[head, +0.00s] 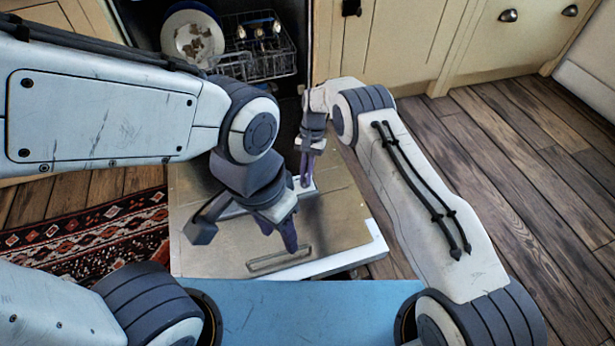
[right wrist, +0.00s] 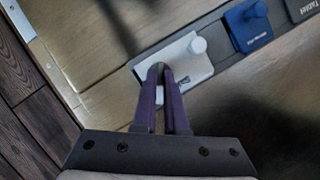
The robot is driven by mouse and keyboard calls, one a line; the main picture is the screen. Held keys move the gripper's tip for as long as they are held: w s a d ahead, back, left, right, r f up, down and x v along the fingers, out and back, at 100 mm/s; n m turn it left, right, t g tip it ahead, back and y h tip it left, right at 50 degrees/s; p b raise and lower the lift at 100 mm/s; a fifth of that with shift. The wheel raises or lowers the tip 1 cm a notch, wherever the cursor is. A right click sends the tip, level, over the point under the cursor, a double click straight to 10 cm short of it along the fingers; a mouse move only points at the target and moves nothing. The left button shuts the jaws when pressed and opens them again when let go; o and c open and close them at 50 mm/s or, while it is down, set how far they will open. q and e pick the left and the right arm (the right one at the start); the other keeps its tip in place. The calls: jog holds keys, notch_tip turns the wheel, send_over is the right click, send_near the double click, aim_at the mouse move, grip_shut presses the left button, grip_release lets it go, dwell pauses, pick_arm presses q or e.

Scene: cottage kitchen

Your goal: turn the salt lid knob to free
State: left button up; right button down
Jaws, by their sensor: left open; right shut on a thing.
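The white salt lid (right wrist: 201,67) lies at an angle in a grey strip on the inner face of the open dishwasher door (head: 340,215). A round post (right wrist: 198,45) rises from its right part. My right gripper (right wrist: 160,72) is shut at the lid's left end, on the salt lid knob, which the purple fingertips mostly hide. In the head view my right gripper (head: 306,178) reaches down to the door. My left gripper (head: 278,234) is open and empty over the nearer part of the door, apart from the lid. The lid's label cannot be read.
A blue lid (right wrist: 248,25) and a dark lid marked Tablet (right wrist: 303,8) sit farther along the strip. The dishwasher rack (head: 262,62) and plates (head: 193,37) are behind. A patterned rug (head: 85,240) lies left; wooden floor (head: 540,150) is clear on the right.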

jog(key=n, duration=0.2)
jog(key=n+h+b, duration=0.1)
jog(key=shift+w+a+f+n, duration=0.1)
jog(key=shift+a+n, duration=0.1)
jog(key=shift+n, duration=0.2)
pick_arm(q)
jog(key=shift+f+b, duration=0.55)
jog(key=shift+f, duration=0.7)
pick_arm(e)
jog(key=shift+a+n+h, duration=0.15)
jog(key=shift+n+h, duration=0.75)
jog(key=shift+n, duration=0.8)
jog(key=c, duration=1)
grip_release()
jog(key=shift+o, duration=0.2)
jog(key=shift+r, duration=0.2)
